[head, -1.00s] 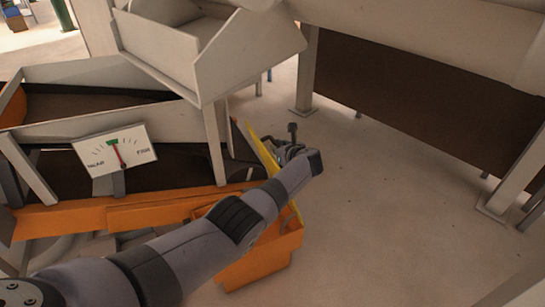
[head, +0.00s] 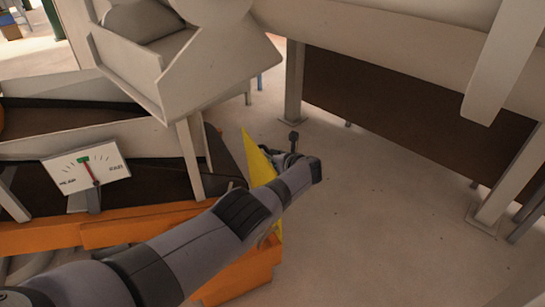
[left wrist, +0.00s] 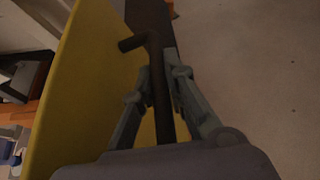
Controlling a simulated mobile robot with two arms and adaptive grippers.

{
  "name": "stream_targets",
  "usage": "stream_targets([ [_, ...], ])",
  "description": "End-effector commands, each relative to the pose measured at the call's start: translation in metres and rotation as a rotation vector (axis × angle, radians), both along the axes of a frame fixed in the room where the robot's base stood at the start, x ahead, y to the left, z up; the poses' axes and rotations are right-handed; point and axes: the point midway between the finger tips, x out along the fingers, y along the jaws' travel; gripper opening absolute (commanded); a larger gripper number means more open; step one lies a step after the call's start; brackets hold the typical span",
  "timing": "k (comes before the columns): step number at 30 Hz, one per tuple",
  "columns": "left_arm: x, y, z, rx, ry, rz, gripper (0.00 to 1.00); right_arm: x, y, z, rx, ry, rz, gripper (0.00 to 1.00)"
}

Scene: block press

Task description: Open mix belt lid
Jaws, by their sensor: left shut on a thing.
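The mix belt lid is a yellow panel (head: 257,163) at the end of the belt machine in the head view, standing steeply tilted. It fills the left of the left wrist view (left wrist: 85,85). A dark bar handle (left wrist: 157,85) stands by its face. My left gripper (left wrist: 160,90) is shut on this handle, one finger on each side. In the head view my left gripper (head: 287,160) is beside the lid, partly hidden by my wrist. My right gripper is not in view.
A gauge sign (head: 87,169) stands at left, and a pale hopper (head: 180,60) hangs above. Bare floor (head: 390,220) lies to the right.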

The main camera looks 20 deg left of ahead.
Motion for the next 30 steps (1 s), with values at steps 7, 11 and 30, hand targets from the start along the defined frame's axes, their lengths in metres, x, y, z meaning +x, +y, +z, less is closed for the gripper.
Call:
stream_targets([
  [7, -0.0011, 0.0000, -0.0020, -0.003, 0.003, 0.001, 0.22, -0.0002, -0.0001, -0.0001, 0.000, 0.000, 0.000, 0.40],
  [11, -0.0007, 0.0000, -0.0014, -0.001, 0.002, 0.001, 0.30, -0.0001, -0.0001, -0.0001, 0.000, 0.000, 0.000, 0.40],
  [30, -0.0042, -0.0096, 0.0031, -0.001, -0.004, -0.001, 0.33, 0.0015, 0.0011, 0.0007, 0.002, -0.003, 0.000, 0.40],
])
